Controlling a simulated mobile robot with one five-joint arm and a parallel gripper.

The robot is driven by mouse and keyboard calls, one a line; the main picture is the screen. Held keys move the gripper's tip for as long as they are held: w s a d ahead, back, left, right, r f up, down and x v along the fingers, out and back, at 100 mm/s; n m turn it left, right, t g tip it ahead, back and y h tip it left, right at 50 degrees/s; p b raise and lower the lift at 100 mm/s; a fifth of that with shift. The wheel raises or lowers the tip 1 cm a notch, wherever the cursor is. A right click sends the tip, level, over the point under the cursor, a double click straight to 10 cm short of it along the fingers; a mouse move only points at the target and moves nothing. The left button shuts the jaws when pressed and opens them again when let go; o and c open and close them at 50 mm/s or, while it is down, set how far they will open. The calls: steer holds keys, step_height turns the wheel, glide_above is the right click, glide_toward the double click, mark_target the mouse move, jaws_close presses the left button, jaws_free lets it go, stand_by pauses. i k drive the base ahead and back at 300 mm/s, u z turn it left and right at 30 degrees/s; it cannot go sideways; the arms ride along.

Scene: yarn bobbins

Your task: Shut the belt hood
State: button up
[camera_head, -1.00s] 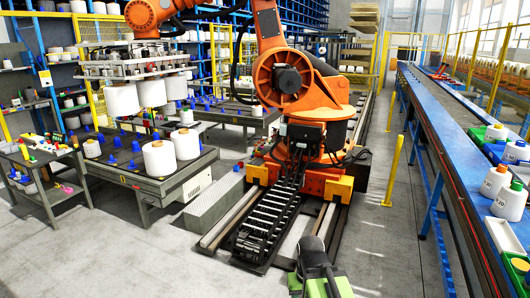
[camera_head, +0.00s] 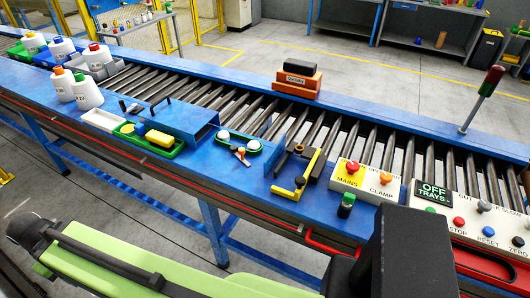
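A blue sheet-metal hood (camera_head: 182,120) sits over the roller belt, left of the middle in the head view. A dark bar handle (camera_head: 160,103) shows at its upper left. Its end facing right is open and dark inside; I cannot tell from this view whether it counts as shut. Green and black parts of my own arm cross the bottom of the view, below the belt's front edge. No fingertips of my gripper show.
A green tray (camera_head: 167,149) with a yellow block lies before the hood. White bottles (camera_head: 87,95) stand to the left. A yellow lever (camera_head: 301,178), a MAINS/CLAMP box (camera_head: 366,180) and an OFF TRAYS panel (camera_head: 480,222) line the front edge rightward. An orange-black block (camera_head: 297,79) stands behind.

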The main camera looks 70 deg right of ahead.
mark_target(174, 118)
steer(key=z, duration=1.25)
steer(key=k, duration=1.35)
steer(key=u, duration=0.1)
steer(key=i, duration=1)
steer(key=u, duration=1.2)
steer(key=i, duration=1.95)
steer(key=z, duration=0.3)
steer(key=i, duration=1.3)
steer(key=z, duration=0.8)
